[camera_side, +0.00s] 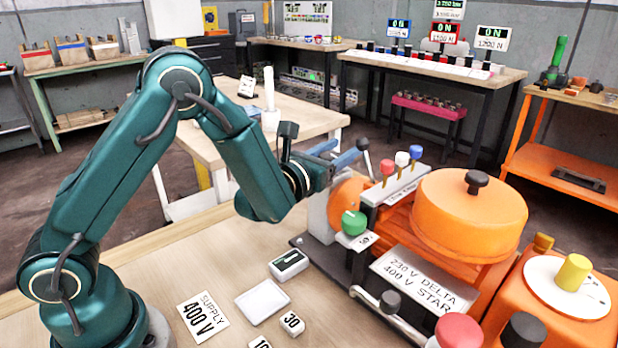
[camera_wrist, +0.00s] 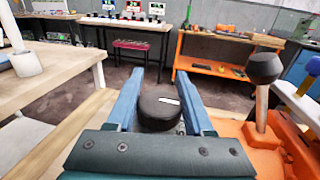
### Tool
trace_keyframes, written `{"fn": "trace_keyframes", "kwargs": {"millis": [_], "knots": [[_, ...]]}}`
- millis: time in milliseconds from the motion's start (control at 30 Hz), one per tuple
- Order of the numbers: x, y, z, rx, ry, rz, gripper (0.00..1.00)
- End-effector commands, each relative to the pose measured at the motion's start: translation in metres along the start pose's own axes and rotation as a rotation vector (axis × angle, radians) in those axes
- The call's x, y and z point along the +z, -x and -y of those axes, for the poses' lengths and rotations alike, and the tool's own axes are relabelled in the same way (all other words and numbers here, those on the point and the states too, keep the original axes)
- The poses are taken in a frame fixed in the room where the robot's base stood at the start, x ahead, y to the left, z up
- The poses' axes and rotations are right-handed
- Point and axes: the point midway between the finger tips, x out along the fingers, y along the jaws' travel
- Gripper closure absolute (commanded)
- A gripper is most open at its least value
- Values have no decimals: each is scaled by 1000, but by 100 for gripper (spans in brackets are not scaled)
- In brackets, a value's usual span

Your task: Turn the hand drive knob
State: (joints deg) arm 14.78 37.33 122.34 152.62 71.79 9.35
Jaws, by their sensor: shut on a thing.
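A round black knob (camera_wrist: 158,110) with a white mark on top sits between the two blue fingers of my gripper (camera_wrist: 160,75) in the wrist view. I take it to be the hand drive knob. My gripper is shut on it, with one finger on each side. In the side view my gripper (camera_side: 344,151) reaches over the left end of the orange machine (camera_side: 470,215), and the knob is hidden there by my gripper and wrist.
A lever with a dark ball (camera_wrist: 265,68) stands just right of my gripper. Red (camera_side: 387,167), white (camera_side: 402,158) and blue (camera_side: 416,152) handles follow. A green knob (camera_side: 353,222) is in front. A white tray (camera_side: 262,301) and cards lie on the wooden table.

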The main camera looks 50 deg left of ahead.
Motion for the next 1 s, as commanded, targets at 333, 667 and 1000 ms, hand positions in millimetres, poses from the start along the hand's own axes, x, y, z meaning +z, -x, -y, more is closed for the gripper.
{"fn": "trace_keyframes", "kwargs": {"millis": [333,667,1000], "knots": [[1,0,0,-3,5,3,40],[0,0,0,-4,3,1,18],[0,26,0,-6,2,-1,18]]}}
